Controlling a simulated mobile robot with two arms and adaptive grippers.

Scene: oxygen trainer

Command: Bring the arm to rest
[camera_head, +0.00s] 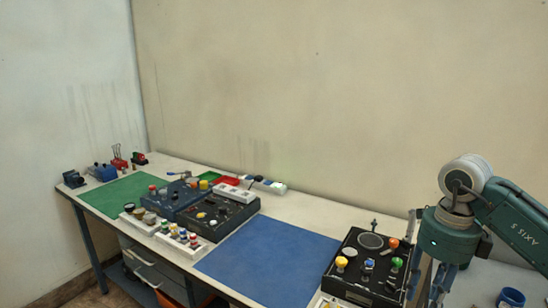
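My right arm comes in from the right side of the head view, teal with a grey joint on top. My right gripper (428,284) points down at the right end of the bench, beside the black control box (348,284). Its dark fingers look spread apart, with nothing visible between them. It overlaps the box's right edge in the picture; I cannot tell whether it touches. My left gripper is not in view.
The long bench (225,275) runs along the wall. A blue cup (511,299) stands at lower right. The blue mat is clear.

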